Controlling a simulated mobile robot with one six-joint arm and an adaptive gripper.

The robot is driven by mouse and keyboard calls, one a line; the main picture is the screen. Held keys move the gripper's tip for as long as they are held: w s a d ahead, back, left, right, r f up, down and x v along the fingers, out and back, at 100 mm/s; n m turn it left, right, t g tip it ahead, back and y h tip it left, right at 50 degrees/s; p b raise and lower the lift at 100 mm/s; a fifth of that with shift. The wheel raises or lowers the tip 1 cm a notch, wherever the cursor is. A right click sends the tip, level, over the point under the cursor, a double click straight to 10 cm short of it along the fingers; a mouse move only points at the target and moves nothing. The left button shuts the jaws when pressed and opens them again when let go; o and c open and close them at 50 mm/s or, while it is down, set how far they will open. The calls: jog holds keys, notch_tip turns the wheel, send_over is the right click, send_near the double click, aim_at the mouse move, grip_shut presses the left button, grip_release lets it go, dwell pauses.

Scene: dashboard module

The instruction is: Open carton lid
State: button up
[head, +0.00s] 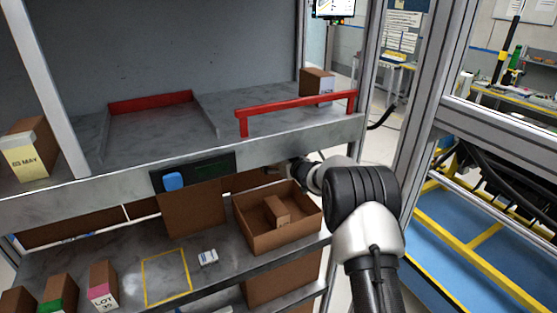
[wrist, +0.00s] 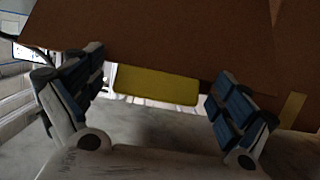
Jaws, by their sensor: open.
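The carton (head: 245,238) is an open-topped brown box on the lower shelf, with a small brown box (head: 277,210) inside. A brown panel (head: 193,208) stands up at its left; I cannot tell whether it is the carton's lid. My gripper (head: 283,169) is at the carton's back edge, partly hidden by my wrist. In the wrist view my gripper (wrist: 160,75) is open, its fingers either side of a yellow tab (wrist: 155,85). The tab lies at the edge of a brown cardboard panel (wrist: 160,35) and shows a gap to each finger.
The upper shelf edge (head: 120,170) runs just above the carton. A red rail (head: 295,104) stands on that shelf. A small white box (head: 208,257) and a yellow outlined square (head: 166,277) are left of the carton. Several small boxes line the lower shelf's left end.

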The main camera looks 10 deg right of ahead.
jog(key=shift+s+r, duration=0.1)
jog(key=v, duration=1.2)
